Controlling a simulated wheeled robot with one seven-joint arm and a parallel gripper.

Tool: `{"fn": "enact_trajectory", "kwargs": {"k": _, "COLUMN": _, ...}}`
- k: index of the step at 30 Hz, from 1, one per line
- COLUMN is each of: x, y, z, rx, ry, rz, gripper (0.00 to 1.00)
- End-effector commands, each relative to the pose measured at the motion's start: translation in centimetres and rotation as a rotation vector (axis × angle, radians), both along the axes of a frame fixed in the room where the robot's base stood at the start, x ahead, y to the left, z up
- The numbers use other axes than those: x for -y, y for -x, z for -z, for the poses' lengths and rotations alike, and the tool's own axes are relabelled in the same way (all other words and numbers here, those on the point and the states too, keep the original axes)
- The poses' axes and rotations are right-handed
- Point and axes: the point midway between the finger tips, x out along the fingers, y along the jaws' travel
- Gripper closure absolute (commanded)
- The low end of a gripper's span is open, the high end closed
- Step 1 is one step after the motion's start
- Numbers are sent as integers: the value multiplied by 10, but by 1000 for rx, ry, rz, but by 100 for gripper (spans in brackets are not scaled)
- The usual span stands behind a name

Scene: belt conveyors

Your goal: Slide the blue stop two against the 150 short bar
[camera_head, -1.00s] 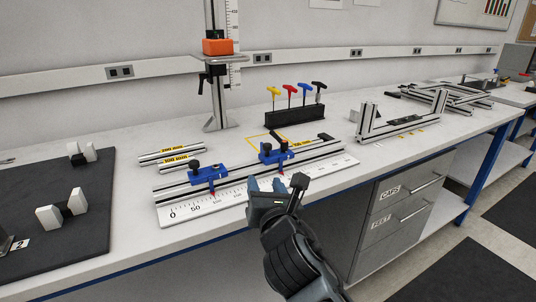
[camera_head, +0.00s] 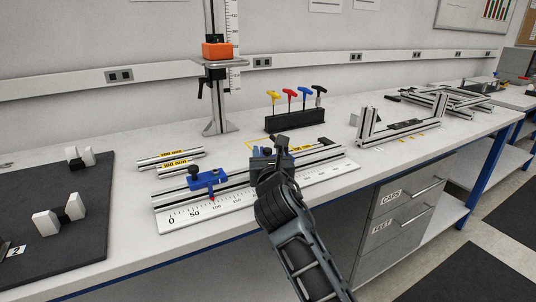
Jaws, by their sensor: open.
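The ruler rail (camera_head: 228,206) lies along the front of the bench with a printed scale. One blue stop (camera_head: 207,182) with a black knob sits on it near the 100 mark. The second blue stop (camera_head: 256,152) is farther right and mostly hidden behind my gripper (camera_head: 267,156). My gripper is open and over this second stop; contact cannot be told. A bar with a yellow label (camera_head: 301,148) lies along the rail to the right of the second stop. Its label is too small to read surely.
Two loose bars with yellow labels (camera_head: 170,155) lie behind the left of the rail. A black holder (camera_head: 295,120) with coloured T-handle keys and a vertical gauge (camera_head: 217,85) stand behind. A dark mat (camera_head: 55,230) is left; an aluminium frame (camera_head: 395,130) is right.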

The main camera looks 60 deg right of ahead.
Motion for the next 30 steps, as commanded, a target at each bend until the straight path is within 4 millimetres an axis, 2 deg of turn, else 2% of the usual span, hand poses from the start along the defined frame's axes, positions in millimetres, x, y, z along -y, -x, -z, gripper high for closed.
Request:
{"fn": "enact_trajectory", "kwargs": {"k": 6, "x": 0, "y": 0, "z": 0, "rx": 0, "ry": 0, "rz": 0, "gripper": 50}}
{"fn": "enact_trajectory", "kwargs": {"k": 22, "x": 0, "y": 0, "z": 0, "rx": -1, "ry": -1, "rz": 0, "gripper": 100}}
{"fn": "enact_trajectory", "kwargs": {"k": 30, "x": 0, "y": 0, "z": 1, "rx": -1, "ry": -1, "rz": 0, "gripper": 100}}
